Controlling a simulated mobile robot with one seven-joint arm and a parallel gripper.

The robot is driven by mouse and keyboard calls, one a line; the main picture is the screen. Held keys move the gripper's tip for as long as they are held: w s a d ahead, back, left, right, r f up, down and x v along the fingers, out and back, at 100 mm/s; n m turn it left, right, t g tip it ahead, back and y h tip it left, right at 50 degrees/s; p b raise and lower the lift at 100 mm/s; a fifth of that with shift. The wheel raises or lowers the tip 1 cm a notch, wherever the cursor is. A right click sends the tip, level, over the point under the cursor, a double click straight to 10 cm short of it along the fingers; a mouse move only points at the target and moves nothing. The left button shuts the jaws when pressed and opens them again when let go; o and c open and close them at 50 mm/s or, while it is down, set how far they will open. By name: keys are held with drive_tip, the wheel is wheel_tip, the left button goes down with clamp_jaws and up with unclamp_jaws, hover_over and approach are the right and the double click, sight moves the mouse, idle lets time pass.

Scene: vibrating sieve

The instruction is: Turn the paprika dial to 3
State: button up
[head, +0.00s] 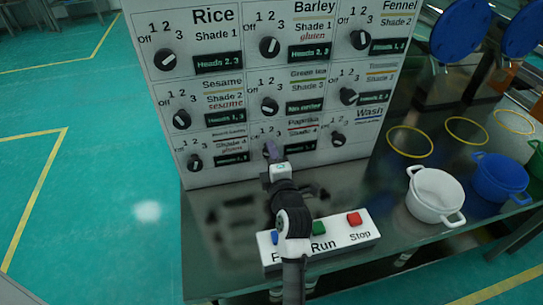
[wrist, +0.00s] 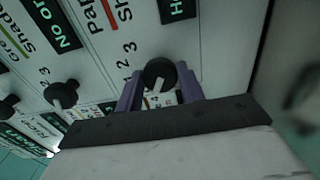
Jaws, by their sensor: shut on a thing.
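The paprika dial (wrist: 160,73) is a round black knob with a white mark, on the upright white panel (wrist: 222,35). In the wrist view the mark slants toward the bottom of the picture; I cannot tell which setting it marks. The printed 1, 2, 3 (wrist: 126,62) run beside it on the left. My gripper (wrist: 160,88) has its purple fingers on either side of the dial and is shut on it. In the head view my gripper (head: 272,152) is at the panel's bottom row, under the Paprika label (head: 303,122), and mostly hides this dial.
Other dials surround it, such as the green tea dial (head: 269,107) above and the wash dial (head: 338,139) to the right. A button box (head: 333,238) with a red Stop button (head: 354,219) sits below my arm. A white pot (head: 435,195) and a blue pot (head: 498,178) stand right.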

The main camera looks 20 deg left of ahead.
drive_tip(key=shift+m, duration=0.4)
drive_tip(key=m, duration=2.3)
drive_tip(key=shift+r, duration=0.2)
idle(0.4)
drive_tip(key=o, duration=1)
drive_tip(key=shift+a+f, duration=0.1)
drive_tip(key=shift+f, duration=0.1)
